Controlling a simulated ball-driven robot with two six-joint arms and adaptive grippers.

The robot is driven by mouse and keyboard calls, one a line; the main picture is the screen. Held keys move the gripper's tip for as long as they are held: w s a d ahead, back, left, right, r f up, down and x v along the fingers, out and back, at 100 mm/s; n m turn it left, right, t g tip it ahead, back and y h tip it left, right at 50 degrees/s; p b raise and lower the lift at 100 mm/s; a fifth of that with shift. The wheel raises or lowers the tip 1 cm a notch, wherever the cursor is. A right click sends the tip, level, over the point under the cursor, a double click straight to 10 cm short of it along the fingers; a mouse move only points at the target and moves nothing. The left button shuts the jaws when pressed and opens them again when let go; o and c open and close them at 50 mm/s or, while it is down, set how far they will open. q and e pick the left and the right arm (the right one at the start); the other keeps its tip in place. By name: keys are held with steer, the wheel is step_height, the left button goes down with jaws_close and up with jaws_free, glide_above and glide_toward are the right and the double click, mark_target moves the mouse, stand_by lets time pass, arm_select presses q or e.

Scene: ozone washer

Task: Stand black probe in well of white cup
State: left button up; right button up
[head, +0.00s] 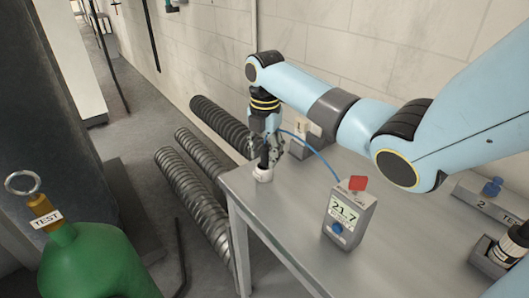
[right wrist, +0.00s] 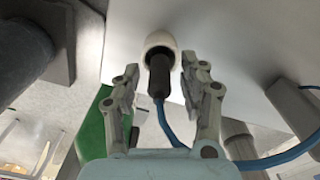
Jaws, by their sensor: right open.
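The white cup (head: 264,175) sits near the far left corner of the grey table. The black probe (head: 265,158) is upright, with its lower end at the cup's opening; how deep it sits is hidden. In the right wrist view the probe (right wrist: 159,76) lines up with the white cup (right wrist: 157,41), and a blue cable trails from it. My right gripper (head: 266,146) is open around the probe. In the right wrist view its fingers (right wrist: 160,78) stand on both sides, with visible gaps to the probe. My left gripper is not in view.
A grey meter (head: 349,218) reading 21.7 stands on the table (head: 290,222), joined to the blue cable (head: 318,151). A box with a blue knob (head: 491,187) is at right.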

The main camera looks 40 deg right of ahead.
step_height(320, 180, up, 12)
steer(key=b, duration=0.1)
steer(key=shift+r, duration=0.15)
stand_by(0.6)
